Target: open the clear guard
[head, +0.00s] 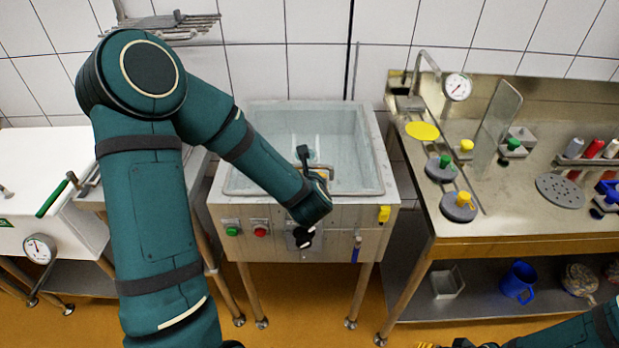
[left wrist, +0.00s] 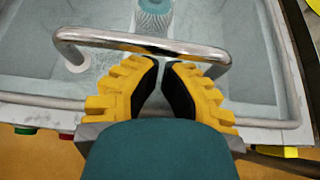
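The clear guard (head: 265,135) is a see-through sheet lying over the grey tank; its edges are hard to tell from the tank rim. In the left wrist view the guard (left wrist: 245,80) lies down flat, with a bent metal bar handle (left wrist: 140,42) across it. My left gripper (left wrist: 161,66) has its yellow fingers brought together at the tips, right at the handle's near side; whether they touch it is unclear. In the head view my wrist mostly hides this gripper. My right gripper (head: 440,345) barely shows at the bottom edge, cut off.
The tank's front panel (head: 340,245) has a green button (head: 232,230), a red button (head: 261,231) and a yellow part (head: 384,214). A steel bench (head: 470,245) at right carries an upright clear pane (head: 497,118), weights and a gauge (head: 457,87). A white vat (head: 65,165) stands at left.

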